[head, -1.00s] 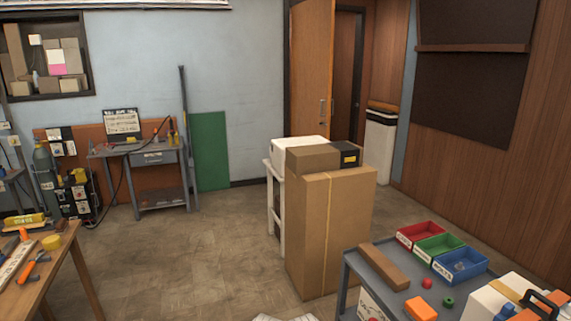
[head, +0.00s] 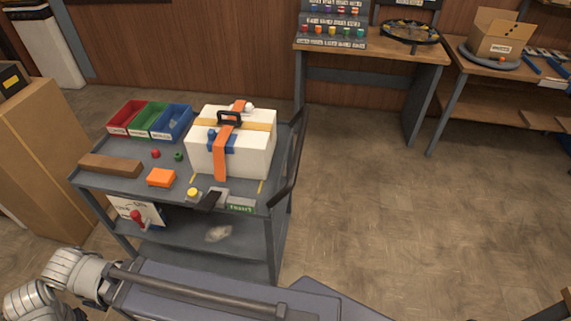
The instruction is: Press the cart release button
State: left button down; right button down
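The grey cart (head: 135,185) stands left of centre in the head view, in front of my base. On its near top edge sits a small round yellow button (head: 193,193) on a light base. Beside it are a black lever-like part (head: 210,201) and a green label (head: 240,207) whose text I cannot read. I cannot tell from lettering which is the release button. Nothing touches the yellow button. Part of my arm shows at the lower left; neither gripper is in view.
The cart carries a strapped white box (head: 255,155), red (head: 127,116), green (head: 150,119) and blue (head: 172,122) bins, a brown block (head: 110,165) and an orange block (head: 160,178). Cardboard boxes (head: 40,150) stand left. Workbenches (head: 375,60) line the back. Floor right of the cart is clear.

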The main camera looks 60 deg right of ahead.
aim_at(192, 193)
jog(key=k+l+z, duration=0.15)
jog(key=k+l, duration=0.2)
jog(key=l+z, duration=0.1)
jog(key=z, duration=1.6)
